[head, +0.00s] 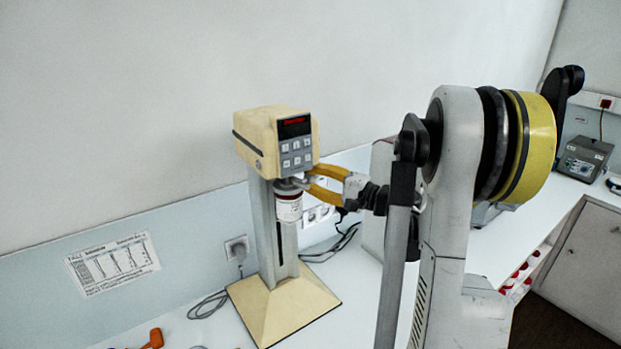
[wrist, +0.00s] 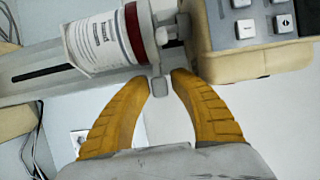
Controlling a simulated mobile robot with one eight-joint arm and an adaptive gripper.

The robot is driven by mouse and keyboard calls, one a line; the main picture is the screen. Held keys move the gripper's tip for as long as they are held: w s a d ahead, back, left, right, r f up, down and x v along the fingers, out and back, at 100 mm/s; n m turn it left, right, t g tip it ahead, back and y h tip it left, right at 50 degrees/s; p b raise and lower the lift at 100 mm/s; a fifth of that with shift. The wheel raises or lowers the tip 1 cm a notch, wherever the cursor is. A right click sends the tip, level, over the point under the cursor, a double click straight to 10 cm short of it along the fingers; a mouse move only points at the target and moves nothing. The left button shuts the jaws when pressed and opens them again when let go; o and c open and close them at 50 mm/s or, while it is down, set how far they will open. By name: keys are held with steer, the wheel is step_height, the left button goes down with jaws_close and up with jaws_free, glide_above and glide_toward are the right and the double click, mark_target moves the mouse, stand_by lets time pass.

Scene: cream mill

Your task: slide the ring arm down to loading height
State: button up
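The cream mill (head: 275,140) stands on the bench, with a boxy head and a grey slotted column (head: 268,225). A white jar (head: 289,208) with a dark red band hangs upright just under the head, in front of the column; it also shows in the wrist view (wrist: 95,42). The grey ring arm (head: 288,185) is at the jar's top, high on the column, partly hidden. My gripper (wrist: 162,80) has its yellow fingers apart at the ring arm's small grey tab (wrist: 160,86), which lies between the fingertips. I cannot tell whether either finger touches it.
The mill's wide cream base (head: 283,305) rests on the white bench. Cables (head: 207,305) and a wall socket (head: 237,247) are behind it. An orange-handled item (head: 153,339) lies at the front left. A grey device (head: 584,158) stands far right. The space below the jar is clear.

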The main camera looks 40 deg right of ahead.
jaws_close()
step_height(320, 180, down, 3)
steer(key=b, duration=0.2)
steer(key=shift+r+b, duration=0.2)
steer(key=shift+b, duration=0.2)
jaws_free()
